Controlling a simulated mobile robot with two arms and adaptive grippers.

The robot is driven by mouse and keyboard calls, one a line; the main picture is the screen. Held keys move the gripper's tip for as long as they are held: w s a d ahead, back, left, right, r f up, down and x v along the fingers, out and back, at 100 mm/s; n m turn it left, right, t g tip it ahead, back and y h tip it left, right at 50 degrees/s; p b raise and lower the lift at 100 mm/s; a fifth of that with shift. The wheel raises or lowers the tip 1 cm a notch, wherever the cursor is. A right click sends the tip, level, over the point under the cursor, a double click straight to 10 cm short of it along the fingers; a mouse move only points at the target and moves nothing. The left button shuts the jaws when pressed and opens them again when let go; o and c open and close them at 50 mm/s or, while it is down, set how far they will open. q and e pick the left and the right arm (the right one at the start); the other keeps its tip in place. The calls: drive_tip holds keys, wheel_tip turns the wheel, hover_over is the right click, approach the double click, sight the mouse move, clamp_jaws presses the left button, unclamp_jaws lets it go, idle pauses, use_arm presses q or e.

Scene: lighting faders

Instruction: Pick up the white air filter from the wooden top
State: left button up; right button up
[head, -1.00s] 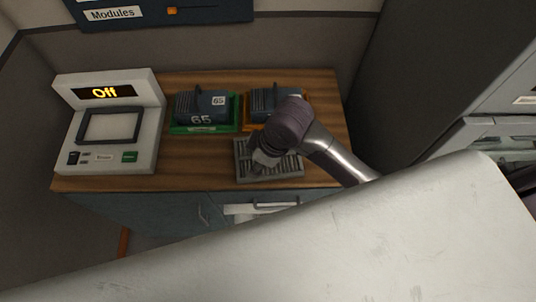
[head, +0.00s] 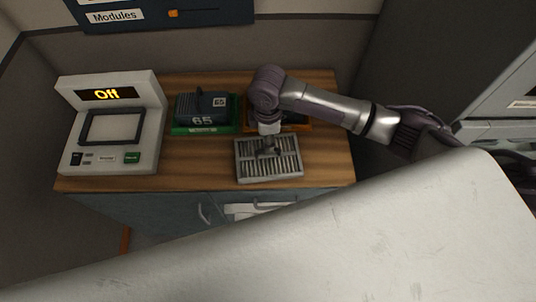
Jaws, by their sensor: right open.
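The air filter (head: 285,168), a pale grey slatted rectangle, lies on the wooden top (head: 200,168) near its front edge. My right gripper (head: 267,149) points down over the filter's back middle part, with its wrist above the back of the wooden top. It is open, and its fingertips are small and dark against the slats. I cannot tell whether they touch the filter. My left gripper is not in view.
A grey device (head: 148,115) reading "Off" stands at the left. A dark blue module (head: 203,112) marked 65 sits on a green base. An orange-edged tray (head: 304,127) behind the filter is partly hidden by my arm. Grey cabinets (head: 501,100) stand at the right.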

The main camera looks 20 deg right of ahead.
sight(268, 154)
drive_tip(key=shift+f+p, duration=0.95)
drive_tip(key=shift+f, duration=2)
clamp_jaws()
